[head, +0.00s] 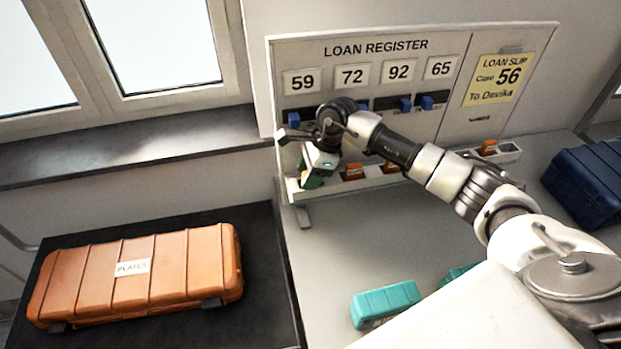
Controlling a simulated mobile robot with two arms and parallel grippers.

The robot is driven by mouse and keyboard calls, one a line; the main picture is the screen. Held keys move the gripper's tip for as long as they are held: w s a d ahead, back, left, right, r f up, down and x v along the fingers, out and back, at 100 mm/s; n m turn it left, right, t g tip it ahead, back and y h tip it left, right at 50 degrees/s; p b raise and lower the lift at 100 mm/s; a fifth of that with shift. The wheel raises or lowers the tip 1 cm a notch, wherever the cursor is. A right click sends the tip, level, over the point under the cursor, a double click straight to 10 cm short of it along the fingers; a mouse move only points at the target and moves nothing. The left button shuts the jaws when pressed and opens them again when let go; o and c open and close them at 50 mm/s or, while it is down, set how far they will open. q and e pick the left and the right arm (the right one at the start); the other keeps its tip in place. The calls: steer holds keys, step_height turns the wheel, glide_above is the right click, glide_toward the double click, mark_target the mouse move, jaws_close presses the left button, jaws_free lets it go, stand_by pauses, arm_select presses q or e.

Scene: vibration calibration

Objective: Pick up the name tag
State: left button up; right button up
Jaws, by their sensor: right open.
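No object is clearly readable as a name tag. Small orange pieces (352,172) and a green piece (311,178) stand in the white tray (345,187) below the register board; they are too small to identify. My right gripper (298,148) is open in front of the board's lower left, close to the green piece. Whether it touches that piece cannot be told. The gripper and arm hide part of the tray and the board's lower row. My left gripper is not in view.
The loan register board (375,58) carries number cards, blue sliders and a yellow loan slip (497,80). An orange case (140,273) lies on a dark surface at left. A teal box (386,304) and a navy case (590,185) stand on the grey table (325,255), which is clear at middle left.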

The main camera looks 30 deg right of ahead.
steer(key=c, duration=0.4)
jaws_close()
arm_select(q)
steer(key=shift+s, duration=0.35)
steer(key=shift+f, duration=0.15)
arm_select(e)
steer(key=shift+r, duration=0.15)
steer(key=shift+r+b, duration=0.5)
steer(key=shift+r, duration=0.05)
step_height(320, 180, up, 3)
steer(key=shift+f+b, duration=0.15)
steer(key=shift+b, duration=0.7)
arm_select(q)
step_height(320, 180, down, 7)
steer(key=b, duration=0.4)
arm_select(e)
steer(key=s+d+r, duration=0.5)
steer(key=d+r, duration=0.2)
steer(key=d, duration=0.3)
steer(key=shift+s+d, duration=0.15)
steer(key=shift+s, duration=0.1)
